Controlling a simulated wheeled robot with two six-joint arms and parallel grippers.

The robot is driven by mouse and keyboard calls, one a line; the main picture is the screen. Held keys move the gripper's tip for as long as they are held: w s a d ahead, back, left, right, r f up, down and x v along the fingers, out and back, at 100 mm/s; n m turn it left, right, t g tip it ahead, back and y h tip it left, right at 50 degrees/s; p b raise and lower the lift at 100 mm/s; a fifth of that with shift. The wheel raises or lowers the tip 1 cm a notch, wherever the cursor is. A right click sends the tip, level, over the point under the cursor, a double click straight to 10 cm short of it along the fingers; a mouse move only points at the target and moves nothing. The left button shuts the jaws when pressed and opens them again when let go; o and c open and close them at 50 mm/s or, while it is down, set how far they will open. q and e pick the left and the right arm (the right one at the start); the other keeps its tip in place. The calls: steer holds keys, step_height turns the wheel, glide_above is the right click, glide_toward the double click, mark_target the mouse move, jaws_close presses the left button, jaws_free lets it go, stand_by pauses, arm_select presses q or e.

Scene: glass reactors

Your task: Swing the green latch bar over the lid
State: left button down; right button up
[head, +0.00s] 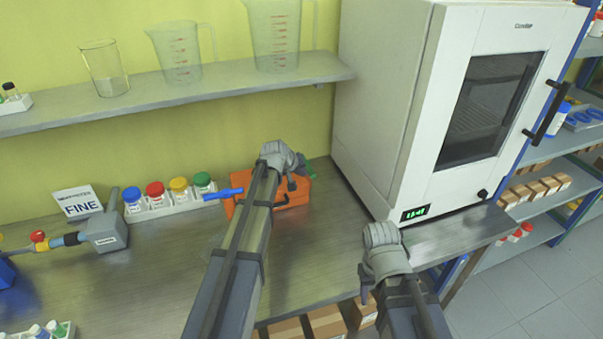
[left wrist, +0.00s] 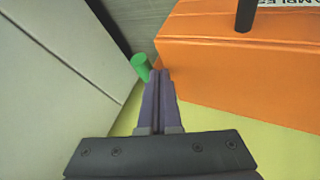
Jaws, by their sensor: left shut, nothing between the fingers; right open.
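The orange box (head: 292,194) stands on the bench in the head view, partly hidden behind my left arm. It fills the right of the left wrist view (left wrist: 225,65), with a dark handle and part of a label on it. A green bar end (left wrist: 141,66) shows beside the box's corner; in the head view only a bit of green (head: 311,172) shows behind my gripper. My left gripper (left wrist: 160,76) is shut and empty, its tips right beside the green end and the box corner; I cannot tell if they touch. My right gripper (head: 368,284) is open, near the bench's front edge.
The white oven (head: 400,100) stands close to the right of the box. A blue handle (head: 222,194) sticks out at the box's left, near a rack of several coloured-cap jars (head: 168,203). A shelf (head: 220,83) with beakers is above. The front middle bench is clear.

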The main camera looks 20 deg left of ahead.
mark_target(314, 174)
arm_select(q)
steer(key=shift+d+n+y, duration=0.3)
steer(key=shift+d+n, duration=0.05)
steer(key=shift+n, duration=0.05)
steer(key=shift+w+d+n+y, duration=0.35)
steer(key=shift+d+n, duration=0.2)
steer(key=shift+d, duration=0.3)
steer(key=shift+w+d+n+y, duration=0.35)
steer(key=shift+d+n, duration=0.2)
steer(key=shift+d, duration=0.25)
steer(key=w+d+n+g+y, duration=0.1)
steer(key=w+d+n+y, duration=0.2)
steer(key=w+n+y, duration=0.2)
steer(key=shift+w+n, duration=0.75)
steer(key=shift+n, duration=0.65)
steer(key=shift+w, duration=0.1)
steer(key=shift+r, duration=0.1)
